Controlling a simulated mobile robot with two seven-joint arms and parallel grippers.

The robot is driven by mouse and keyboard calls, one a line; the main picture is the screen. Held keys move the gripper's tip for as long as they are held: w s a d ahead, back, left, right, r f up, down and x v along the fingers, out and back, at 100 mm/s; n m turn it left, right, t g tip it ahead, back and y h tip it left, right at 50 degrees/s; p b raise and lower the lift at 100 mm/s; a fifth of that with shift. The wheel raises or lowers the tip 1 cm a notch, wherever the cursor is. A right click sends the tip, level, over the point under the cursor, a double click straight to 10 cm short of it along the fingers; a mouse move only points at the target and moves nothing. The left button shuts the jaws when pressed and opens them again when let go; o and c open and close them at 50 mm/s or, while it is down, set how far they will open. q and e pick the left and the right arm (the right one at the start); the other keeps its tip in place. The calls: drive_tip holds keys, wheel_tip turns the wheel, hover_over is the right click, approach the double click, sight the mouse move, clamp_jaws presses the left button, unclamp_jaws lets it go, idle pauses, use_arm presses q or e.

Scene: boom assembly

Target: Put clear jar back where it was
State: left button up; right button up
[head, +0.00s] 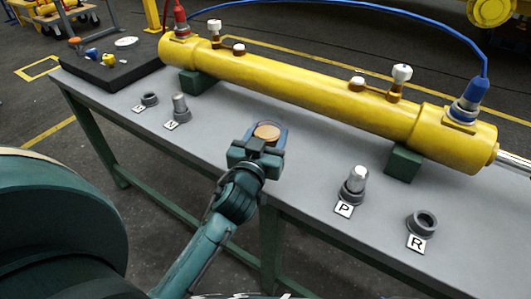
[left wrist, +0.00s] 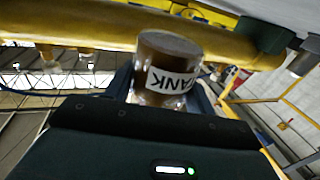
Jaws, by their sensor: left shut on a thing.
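My left gripper (head: 262,143) is shut on a clear jar (head: 267,132) with a brown top or brown contents, held above the near edge of the bench. In the left wrist view the jar (left wrist: 168,68) stands between the fingers, and its white label seems to read TANK, partly turned away. An empty grey ring holder (head: 421,222) stands by the R label. A holder by the P label has a pale-topped jar (head: 355,180) in it. At the left, another ring holder (head: 149,99) looks empty and one beside it holds a jar (head: 180,105). My right gripper is not in view.
A long yellow cylinder (head: 310,98) lies along the back of the grey bench (head: 310,180) on green blocks, with a blue hose (head: 400,22) arching over it. A black mat (head: 110,72) with small parts is at the far left. The bench between the holders is clear.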

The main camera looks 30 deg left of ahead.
use_arm(q)
drive_tip(key=shift+f+b, duration=0.8)
drive_tip(key=shift+f, duration=1.8)
drive_tip(key=shift+f, duration=0.1)
drive_tip(key=o, duration=1.2)
drive_tip(key=shift+f, duration=0.1)
drive_tip(key=shift+c, duration=0.2)
